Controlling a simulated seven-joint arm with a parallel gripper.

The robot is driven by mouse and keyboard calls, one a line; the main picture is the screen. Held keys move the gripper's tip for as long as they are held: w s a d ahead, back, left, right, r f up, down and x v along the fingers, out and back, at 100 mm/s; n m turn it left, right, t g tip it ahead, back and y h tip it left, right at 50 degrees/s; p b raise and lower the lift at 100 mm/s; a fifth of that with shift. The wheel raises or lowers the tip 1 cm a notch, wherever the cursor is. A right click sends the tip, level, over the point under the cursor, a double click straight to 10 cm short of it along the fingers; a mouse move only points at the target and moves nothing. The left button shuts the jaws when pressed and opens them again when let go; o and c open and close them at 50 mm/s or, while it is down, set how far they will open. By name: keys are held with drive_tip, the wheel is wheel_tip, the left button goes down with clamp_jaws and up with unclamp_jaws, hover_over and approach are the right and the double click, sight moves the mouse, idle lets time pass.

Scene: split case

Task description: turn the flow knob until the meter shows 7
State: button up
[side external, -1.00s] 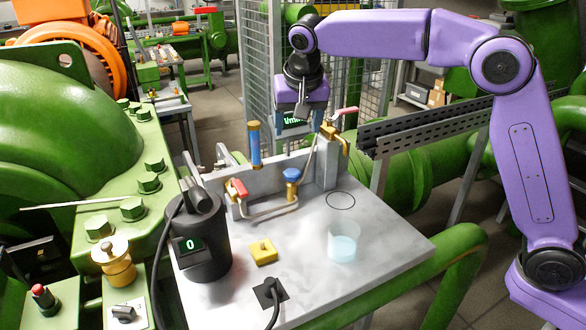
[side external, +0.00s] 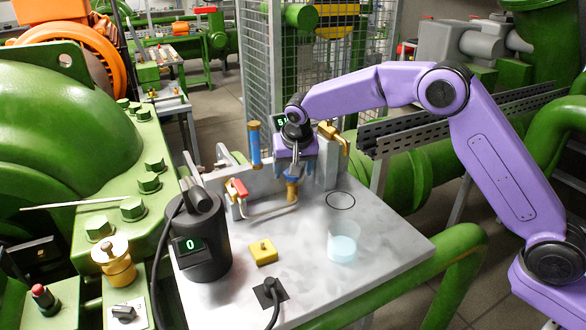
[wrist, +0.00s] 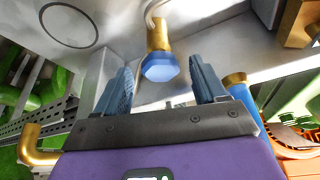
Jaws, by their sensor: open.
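The blue knob (wrist: 160,68) sits on a brass valve stem. In the wrist view it appears between the two open fingers of my gripper (wrist: 160,75), with gaps on both sides. In the side view my gripper (side external: 293,170) is low over the brass valve (side external: 292,190) and hides most of the knob. A small dark display (side external: 281,120) behind my gripper is partly covered; its green digit looks like 5. A black canister (side external: 208,262) at the left has a display (side external: 190,244) reading 0.
A clear beaker (side external: 343,243) with pale blue liquid stands on the grey table (side external: 365,285). A yellow block (side external: 263,252), a red-handled valve (side external: 238,188), a blue tube (side external: 254,145) and a brass tap (side external: 335,135) are nearby. A black cable (side external: 274,305) crosses the front.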

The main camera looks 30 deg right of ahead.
drive_tip(key=shift+w+f, duration=0.1)
drive_tip(key=shift+f, duration=0.1)
drive_tip(key=c, duration=1.1)
drive_tip(key=shift+o, duration=0.2)
drive_tip(key=shift+d+n+y, duration=0.15)
drive_tip(key=shift+n+y, duration=0.3)
drive_tip(key=shift+n, duration=0.65)
drive_tip(key=shift+d+n+y, duration=0.1)
drive_tip(key=shift+n+y, duration=0.35)
drive_tip(key=shift+n, duration=0.65)
drive_tip(key=o, duration=1.1)
drive_tip(key=shift+c, duration=0.2)
